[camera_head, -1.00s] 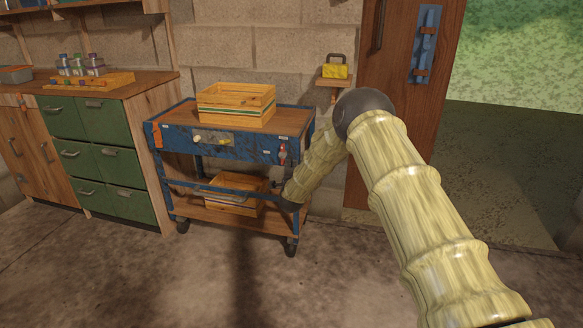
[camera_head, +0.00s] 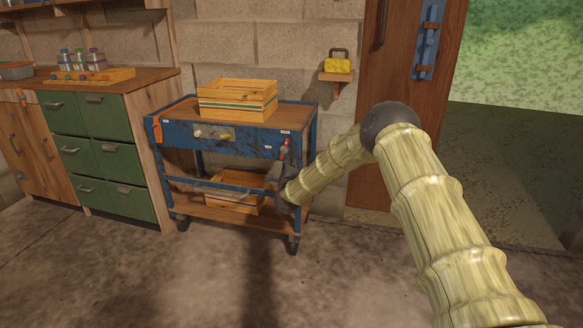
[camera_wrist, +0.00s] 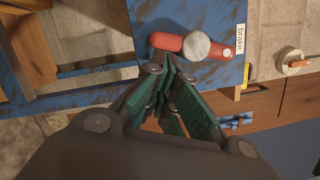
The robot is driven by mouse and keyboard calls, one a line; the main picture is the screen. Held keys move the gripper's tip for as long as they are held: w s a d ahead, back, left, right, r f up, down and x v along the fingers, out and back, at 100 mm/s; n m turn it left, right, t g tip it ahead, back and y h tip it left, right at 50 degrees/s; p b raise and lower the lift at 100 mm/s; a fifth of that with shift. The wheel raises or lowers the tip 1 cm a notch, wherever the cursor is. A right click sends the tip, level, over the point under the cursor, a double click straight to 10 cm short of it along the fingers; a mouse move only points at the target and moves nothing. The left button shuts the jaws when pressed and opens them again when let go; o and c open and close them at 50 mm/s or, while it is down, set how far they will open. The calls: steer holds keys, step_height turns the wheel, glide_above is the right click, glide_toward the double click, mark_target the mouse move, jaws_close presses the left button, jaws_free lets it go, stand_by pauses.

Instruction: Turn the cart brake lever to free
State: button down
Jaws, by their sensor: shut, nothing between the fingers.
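The brake lever (camera_wrist: 196,46) has a red grip and a pale round hub. It is on the blue cart (camera_head: 218,143), beside a white "brake" label (camera_wrist: 240,42). In the head view the lever (camera_head: 285,148) is small at the cart's front right. My gripper (camera_wrist: 168,72) is shut and empty, its green-padded fingertips just below the lever in the wrist view. I cannot tell whether they touch it. In the head view my gripper (camera_head: 279,175) is small and dark, just below the lever.
A slatted wooden crate (camera_head: 237,99) stands on the cart top, and another (camera_head: 232,200) on its lower shelf. A green-drawered cabinet (camera_head: 100,150) stands to the left. A yellow object (camera_head: 338,64) sits on a wall shelf. The floor before the cart is clear.

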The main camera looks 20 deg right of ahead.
steer(key=w+a+m+h+b, duration=0.1)
steer(key=m+b, duration=0.3)
steer(key=m, duration=0.1)
steer(key=w+a+m+h+b, duration=0.1)
steer(key=a+m+h+b, duration=0.1)
steer(key=m+b, duration=0.2)
steer(key=w+a+m+h+b, duration=0.1)
steer(key=m+b, duration=0.3)
steer(key=m, duration=0.1)
steer(key=shift+a+m+g+h, duration=0.25)
steer(key=shift+m+g+h, duration=0.05)
steer(key=shift+w+a+b, duration=0.1)
steer(key=shift+b, duration=0.25)
steer(key=s+a+f+p, duration=0.1)
steer(key=s+a+f, duration=0.4)
steer(key=s, duration=0.3)
steer(key=shift+a+f+p, duration=0.25)
steer(key=shift+f+p, duration=0.05)
steer(key=shift+f, duration=0.45)
stand_by(0.3)
